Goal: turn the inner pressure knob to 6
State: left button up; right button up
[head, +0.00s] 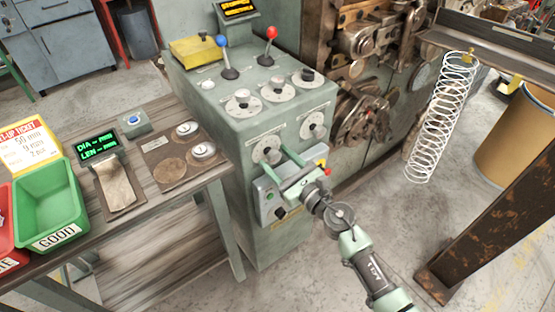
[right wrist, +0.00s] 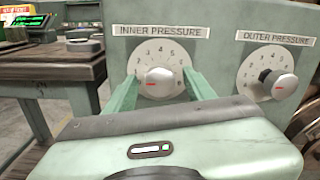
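The inner pressure knob (right wrist: 160,81) is a silver knob with a short red mark, on a round white dial (right wrist: 159,57) under the INNER PRESSURE label (right wrist: 160,31). The digits 4 and 5 show near the top of the dial; the fingers hide parts of its sides. My right gripper (right wrist: 158,88) is open, its two green fingers on either side of the knob, with gaps visible. In the head view the right gripper (head: 276,163) reaches the front of the green machine (head: 235,128) at the inner pressure dial (head: 267,149). My left gripper is not in view.
The outer pressure knob (right wrist: 283,86) is close on the right, also in the head view (head: 313,125). A control box (head: 270,203) with buttons sits below my gripper. Levers with blue (head: 222,41) and red (head: 271,32) balls stand on top. A bench (head: 150,200) stands left.

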grip_shut()
